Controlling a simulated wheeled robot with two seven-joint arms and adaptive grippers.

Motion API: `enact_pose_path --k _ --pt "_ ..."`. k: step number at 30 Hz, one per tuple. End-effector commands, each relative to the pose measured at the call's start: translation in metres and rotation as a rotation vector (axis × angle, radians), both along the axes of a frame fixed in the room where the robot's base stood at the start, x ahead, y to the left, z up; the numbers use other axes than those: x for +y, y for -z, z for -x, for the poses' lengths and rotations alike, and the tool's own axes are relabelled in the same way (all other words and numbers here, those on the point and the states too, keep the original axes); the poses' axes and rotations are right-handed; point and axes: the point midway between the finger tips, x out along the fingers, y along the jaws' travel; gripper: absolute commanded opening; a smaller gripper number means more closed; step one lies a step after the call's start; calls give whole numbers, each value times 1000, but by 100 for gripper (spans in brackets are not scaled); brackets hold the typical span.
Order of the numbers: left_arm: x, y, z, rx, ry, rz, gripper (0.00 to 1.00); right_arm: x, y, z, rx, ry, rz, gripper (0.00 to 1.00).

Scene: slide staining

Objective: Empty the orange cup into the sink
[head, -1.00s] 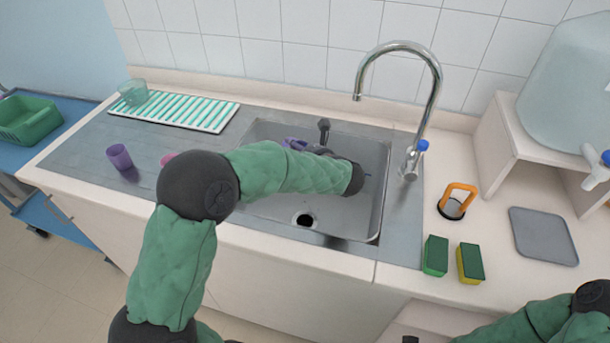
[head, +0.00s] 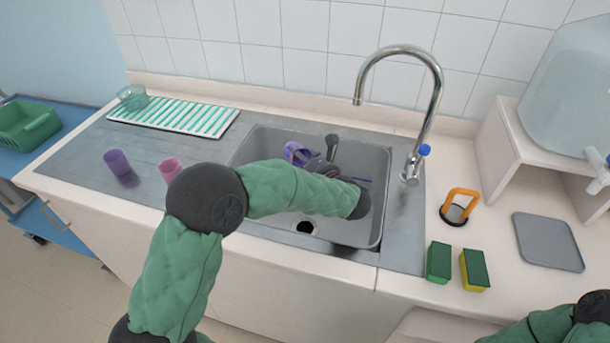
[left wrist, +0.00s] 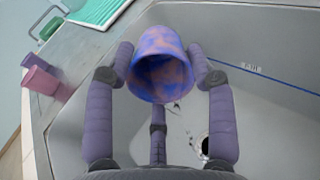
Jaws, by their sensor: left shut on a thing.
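My left gripper (left wrist: 161,75) is shut on a cup (left wrist: 160,64) mottled in blue-purple and orange. In the left wrist view the cup is tipped, its open mouth facing the camera, with the inside wall showing. It is held over the steel sink (head: 376,190). In the head view my left forearm partly hides the gripper, and the cup (head: 296,152) is small and looks purple. The drain (left wrist: 205,146) lies below and to the right of the cup in the wrist view; no liquid can be made out. My right gripper is out of view.
A purple cup (head: 117,162) and a pink cup (head: 170,170) stand on the drainboard left of the sink. A clear beaker (head: 132,97) stands by the striped rack (head: 180,114). The faucet (head: 437,100) arches over the sink's right rear. Two sponges (head: 439,262) lie at right.

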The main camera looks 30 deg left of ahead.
Motion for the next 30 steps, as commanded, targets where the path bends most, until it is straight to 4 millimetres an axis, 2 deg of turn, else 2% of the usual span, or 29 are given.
enact_pose_path --k 13,20,24,30 --pt "-3 1 2 -28 0 -56 23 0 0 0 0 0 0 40" --pt "-6 1 3 -76 2 -143 23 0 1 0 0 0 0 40" --pt "-7 -17 4 -122 1 -215 23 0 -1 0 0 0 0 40" --pt "-5 -22 2 -136 1 -244 23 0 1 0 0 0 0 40"
